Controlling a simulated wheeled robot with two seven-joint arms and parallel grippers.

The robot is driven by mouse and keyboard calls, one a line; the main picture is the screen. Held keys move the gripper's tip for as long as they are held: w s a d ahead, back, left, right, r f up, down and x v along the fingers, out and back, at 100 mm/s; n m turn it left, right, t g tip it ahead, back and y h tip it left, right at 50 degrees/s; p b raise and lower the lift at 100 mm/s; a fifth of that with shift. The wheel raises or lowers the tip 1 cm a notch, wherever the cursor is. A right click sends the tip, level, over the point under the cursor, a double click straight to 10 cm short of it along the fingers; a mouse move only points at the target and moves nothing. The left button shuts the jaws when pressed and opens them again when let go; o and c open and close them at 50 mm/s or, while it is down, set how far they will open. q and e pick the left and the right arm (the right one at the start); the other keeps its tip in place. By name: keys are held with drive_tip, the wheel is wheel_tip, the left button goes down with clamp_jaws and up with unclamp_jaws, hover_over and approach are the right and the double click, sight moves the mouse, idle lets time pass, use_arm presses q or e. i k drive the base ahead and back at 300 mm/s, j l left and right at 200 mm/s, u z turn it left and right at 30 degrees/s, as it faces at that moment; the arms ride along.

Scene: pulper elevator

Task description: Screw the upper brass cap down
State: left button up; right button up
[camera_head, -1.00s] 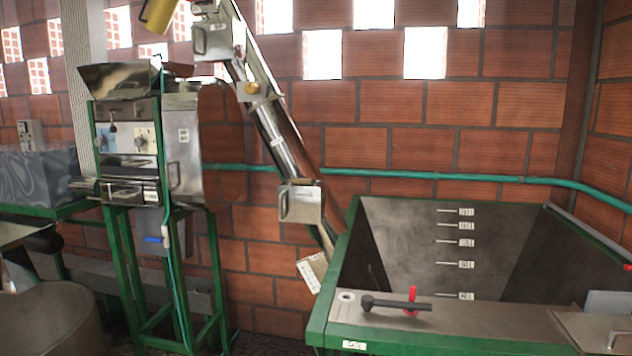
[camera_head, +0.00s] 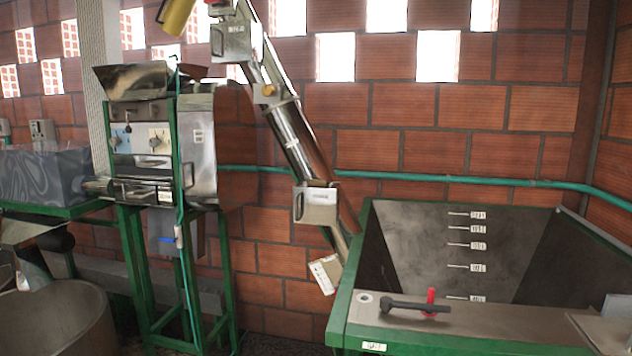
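A small brass-coloured cap (camera_head: 268,90) sits on the side of the slanted metal elevator tube (camera_head: 292,135), in the upper part of the head view. It is small in the picture, so I cannot tell how far it is screwed down. No second brass cap can be made out clearly. Neither of my grippers shows in the head view.
A green-framed hopper (camera_head: 343,315) with level marks stands at the right, with a black-handled lever (camera_head: 405,305) on its front ledge. A pulper machine (camera_head: 150,140) on a green stand is at the left. A round tank (camera_head: 60,325) is at the lower left.

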sight(267, 90)
drive_tip(key=i+j, duration=0.4)
drive_tip(key=j, duration=0.2)
drive_tip(key=i+j, duration=0.45)
drive_tip(key=j, duration=0.15)
drive_tip(key=k+u, duration=0.05)
